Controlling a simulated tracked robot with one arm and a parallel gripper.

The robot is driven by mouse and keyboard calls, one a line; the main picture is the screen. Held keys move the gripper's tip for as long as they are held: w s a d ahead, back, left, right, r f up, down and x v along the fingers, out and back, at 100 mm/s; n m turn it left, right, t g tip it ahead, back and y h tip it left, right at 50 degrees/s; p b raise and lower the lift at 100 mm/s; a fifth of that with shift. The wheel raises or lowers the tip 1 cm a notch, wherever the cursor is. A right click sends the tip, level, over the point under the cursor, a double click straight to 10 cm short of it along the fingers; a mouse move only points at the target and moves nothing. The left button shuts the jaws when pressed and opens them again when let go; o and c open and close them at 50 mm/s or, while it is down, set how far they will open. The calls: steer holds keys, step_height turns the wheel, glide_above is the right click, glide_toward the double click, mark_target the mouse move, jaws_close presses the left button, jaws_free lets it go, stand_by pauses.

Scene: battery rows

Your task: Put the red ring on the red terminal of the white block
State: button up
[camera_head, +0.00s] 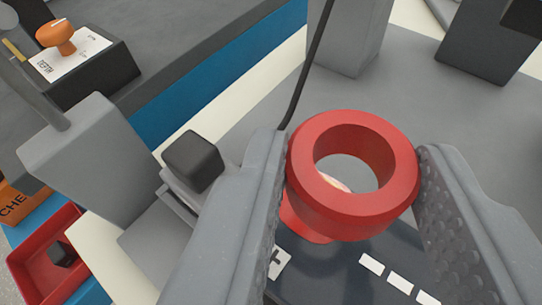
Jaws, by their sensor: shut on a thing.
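The red ring (398,197) is a thick round band held between the two grey fingers of my gripper (353,160). The fingers press it from left and right, and its hole faces the camera. Below it is a block with a dark navy top (335,272), a white plus mark and several white dashes; its sides are hidden, so I cannot tell its body colour. A red part (304,222) shows under the ring's lower left, beside the plus mark. A pale rounded tip (333,183) shows through the hole. I cannot tell whether the ring is around the tip or above it.
A black-capped part (192,160) stands just left of my left finger. A thin black cable (306,75) runs behind the ring. Grey blocks (85,160) stand at left and back. An orange knob (56,35) sits on a black box. A red tray (32,260) is lower left.

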mark_target(314, 246)
steer(key=shift+w+a, duration=0.2)
steer(key=shift+w, duration=0.1)
step_height(314, 246, down, 4)
steer(key=shift+w+a+r+b, duration=0.1)
steer(key=shift+r+b, duration=0.05)
steer(key=shift+b, duration=0.2)
steer(key=shift+r, duration=0.1)
steer(key=o, duration=0.9)
steer(key=shift+o, duration=0.2)
steer(key=v, duration=1.2)
steer(key=shift+p, duration=0.45)
